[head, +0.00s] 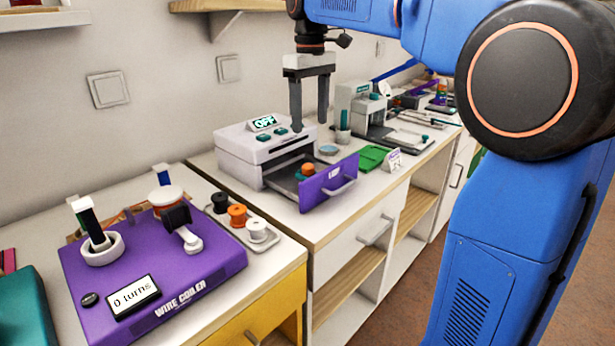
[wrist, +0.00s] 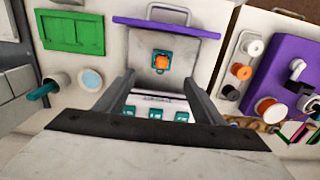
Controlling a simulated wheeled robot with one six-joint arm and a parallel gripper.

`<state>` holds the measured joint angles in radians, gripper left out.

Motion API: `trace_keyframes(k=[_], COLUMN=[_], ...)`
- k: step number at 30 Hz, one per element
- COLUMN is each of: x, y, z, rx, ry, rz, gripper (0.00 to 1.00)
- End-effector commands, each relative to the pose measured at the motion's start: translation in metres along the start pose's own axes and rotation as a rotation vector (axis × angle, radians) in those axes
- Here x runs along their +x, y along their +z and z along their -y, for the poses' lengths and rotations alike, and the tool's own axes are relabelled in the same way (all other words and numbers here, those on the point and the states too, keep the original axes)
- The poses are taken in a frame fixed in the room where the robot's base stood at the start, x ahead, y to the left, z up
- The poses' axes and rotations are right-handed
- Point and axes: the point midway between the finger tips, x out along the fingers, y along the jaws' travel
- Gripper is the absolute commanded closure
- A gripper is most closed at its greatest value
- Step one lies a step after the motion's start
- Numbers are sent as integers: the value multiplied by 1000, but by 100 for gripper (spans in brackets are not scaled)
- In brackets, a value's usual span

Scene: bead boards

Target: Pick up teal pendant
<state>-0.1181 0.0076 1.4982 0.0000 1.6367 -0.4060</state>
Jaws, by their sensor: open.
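A small teal piece with an orange top (head: 307,170) sits in the open drawer of a white machine. It is the likeliest teal pendant, but I cannot make out its exact shape. In the wrist view the teal piece (wrist: 154,61) shows as a teal square under an orange block. My gripper (head: 310,126) is open and empty, pointing down above the machine and drawer. In the wrist view the fingers (wrist: 159,74) stand apart on either side of the drawer's middle, with the piece ahead between the tips. Nothing touches the piece.
The white machine (head: 237,153) shows OFF, and its purple drawer front (head: 325,182) sticks out. A green tray (head: 371,158) and a pale blue dish (head: 328,150) lie to the right. A purple wire coiler (head: 150,265) and a spool tray (head: 262,243) stand left.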

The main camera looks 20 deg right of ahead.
Motion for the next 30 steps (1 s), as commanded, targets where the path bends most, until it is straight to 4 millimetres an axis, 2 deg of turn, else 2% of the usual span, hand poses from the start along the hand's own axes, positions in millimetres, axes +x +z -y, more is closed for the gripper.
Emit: trace_keyframes(k=[3, 12, 22, 30], x=[22, 72, 95, 130], y=[0, 1, 0, 2], z=[0, 1, 2, 5], rx=[0, 0, 0, 0], ry=[-1, -1, 0, 0], rz=[2, 2, 0, 1], gripper=[38, 38, 38, 38])
